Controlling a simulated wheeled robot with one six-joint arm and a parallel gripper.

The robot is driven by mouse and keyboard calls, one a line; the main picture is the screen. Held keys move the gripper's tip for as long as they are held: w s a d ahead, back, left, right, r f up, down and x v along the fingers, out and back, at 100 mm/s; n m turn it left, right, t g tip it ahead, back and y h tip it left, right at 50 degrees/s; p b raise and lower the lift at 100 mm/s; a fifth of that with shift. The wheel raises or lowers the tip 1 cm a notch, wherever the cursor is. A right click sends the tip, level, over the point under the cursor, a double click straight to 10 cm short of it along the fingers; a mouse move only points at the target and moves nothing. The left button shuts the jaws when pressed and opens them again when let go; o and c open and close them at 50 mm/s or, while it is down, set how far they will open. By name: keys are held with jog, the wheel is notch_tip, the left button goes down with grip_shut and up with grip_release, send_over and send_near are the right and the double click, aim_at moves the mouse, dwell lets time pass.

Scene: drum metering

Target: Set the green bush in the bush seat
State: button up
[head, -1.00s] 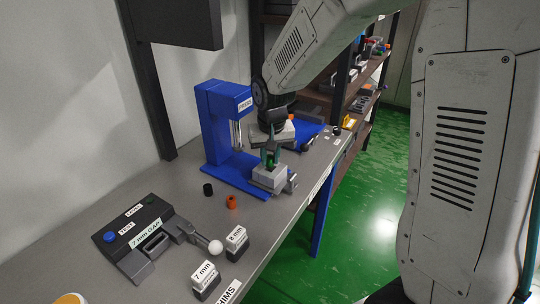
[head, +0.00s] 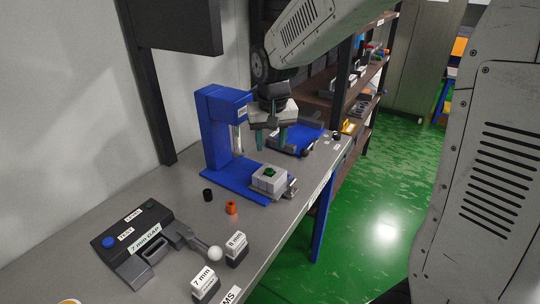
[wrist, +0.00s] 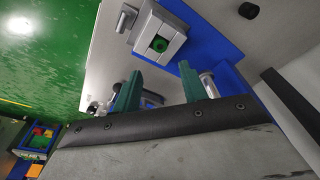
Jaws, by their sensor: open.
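The green bush (head: 270,171) sits in the middle of the grey bush seat block (head: 268,184) on the blue press base. In the wrist view the bush (wrist: 159,44) shows as a green ring with a dark centre inside the seat's opening (wrist: 146,33). I cannot tell how deep it sits. My gripper (head: 271,144) is open and empty, above the block and clear of the bush. In the wrist view its two green fingers (wrist: 160,72) stand apart, with nothing between them.
The blue press (head: 213,130) rises behind and left of the seat. A black bush (head: 207,195) and an orange bush (head: 231,207) stand on the bench nearer. The gap gauge (head: 133,245) and shim blocks (head: 236,249) are at the front. A blue tray (head: 300,140) lies beyond.

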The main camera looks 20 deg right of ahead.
jog(key=s+d+r, duration=0.1)
jog(key=s+r, duration=0.3)
jog(key=s, duration=0.3)
jog(key=s+d+r, duration=0.1)
jog(key=s+r, duration=0.4)
jog(key=s, duration=0.2)
jog(key=s+d+f+n, duration=0.1)
jog(key=s+f, duration=0.1)
jog(key=s, duration=1.3)
jog(key=shift+f+n+g, duration=0.3)
jog(key=shift+f+n, duration=0.05)
jog(key=shift+n, duration=0.05)
jog(key=shift+d, duration=0.1)
